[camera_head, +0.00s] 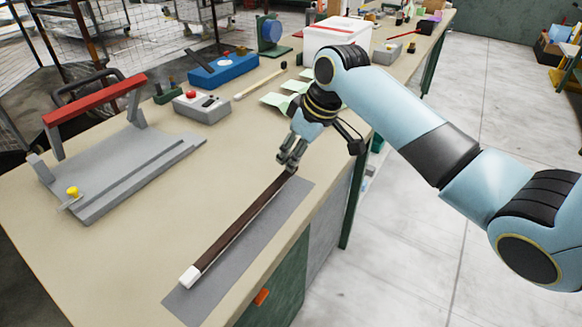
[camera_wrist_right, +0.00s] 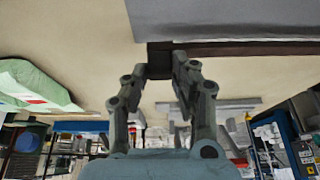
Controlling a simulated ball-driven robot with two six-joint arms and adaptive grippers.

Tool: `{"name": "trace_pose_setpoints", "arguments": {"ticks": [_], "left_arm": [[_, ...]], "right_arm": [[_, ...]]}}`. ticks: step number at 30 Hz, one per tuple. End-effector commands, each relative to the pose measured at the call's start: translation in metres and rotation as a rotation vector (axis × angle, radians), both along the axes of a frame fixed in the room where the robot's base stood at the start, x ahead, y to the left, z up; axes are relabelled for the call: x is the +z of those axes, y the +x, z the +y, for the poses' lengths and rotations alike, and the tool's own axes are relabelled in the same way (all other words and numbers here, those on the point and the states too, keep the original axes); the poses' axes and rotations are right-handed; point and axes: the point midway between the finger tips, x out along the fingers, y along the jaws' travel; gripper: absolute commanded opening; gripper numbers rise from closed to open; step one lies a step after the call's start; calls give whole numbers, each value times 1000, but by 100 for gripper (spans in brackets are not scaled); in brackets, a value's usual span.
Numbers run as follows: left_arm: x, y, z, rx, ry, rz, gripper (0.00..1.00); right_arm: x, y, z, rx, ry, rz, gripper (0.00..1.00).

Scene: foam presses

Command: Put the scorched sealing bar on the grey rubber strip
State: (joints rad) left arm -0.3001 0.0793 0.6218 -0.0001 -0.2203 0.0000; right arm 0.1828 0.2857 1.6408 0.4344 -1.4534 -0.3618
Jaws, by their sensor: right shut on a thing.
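The scorched sealing bar (camera_head: 238,229) is long and dark brown with a white near end. It runs along the left edge of the flat grey rubber strip (camera_head: 259,241) at the bench's front right. I cannot tell whether it rests on the strip or hangs just above it. My right gripper (camera_head: 290,166) is shut on the bar's far end. In the right wrist view, the dark bar (camera_wrist_right: 245,47) reaches between the fingertips of the right gripper (camera_wrist_right: 161,62), beside the grey strip (camera_wrist_right: 220,22). My left gripper is not in view.
A grey press with a red handle (camera_head: 95,100) stands at the left. A grey box with a red button (camera_head: 201,106), a blue device (camera_head: 222,69), green sheets (camera_head: 282,98) and a white bin (camera_head: 336,36) stand farther back. The bench between press and bar is clear.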

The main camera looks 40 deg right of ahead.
Motion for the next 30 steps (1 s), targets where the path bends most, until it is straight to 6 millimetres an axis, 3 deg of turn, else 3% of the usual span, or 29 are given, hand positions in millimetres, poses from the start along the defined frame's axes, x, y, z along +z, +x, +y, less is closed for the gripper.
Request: {"name": "trace_pose_setpoints", "arguments": {"ticks": [3,11,18,19,21,24,30], "left_arm": [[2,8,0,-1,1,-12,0],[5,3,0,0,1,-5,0],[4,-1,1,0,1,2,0],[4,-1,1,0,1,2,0],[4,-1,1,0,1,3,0],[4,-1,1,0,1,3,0],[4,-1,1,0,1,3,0]], "right_arm": [[-5,-3,5,-1,1,1,0],[-41,-3,5,-1,0,0,0],[-44,-3,5,1,-1,-1,0],[-44,-4,5,1,-1,-1,29],[-44,-4,5,1,-1,-1,38],[-44,-3,5,1,-1,-1,48],[-43,-3,5,1,-1,-1,48]]}}
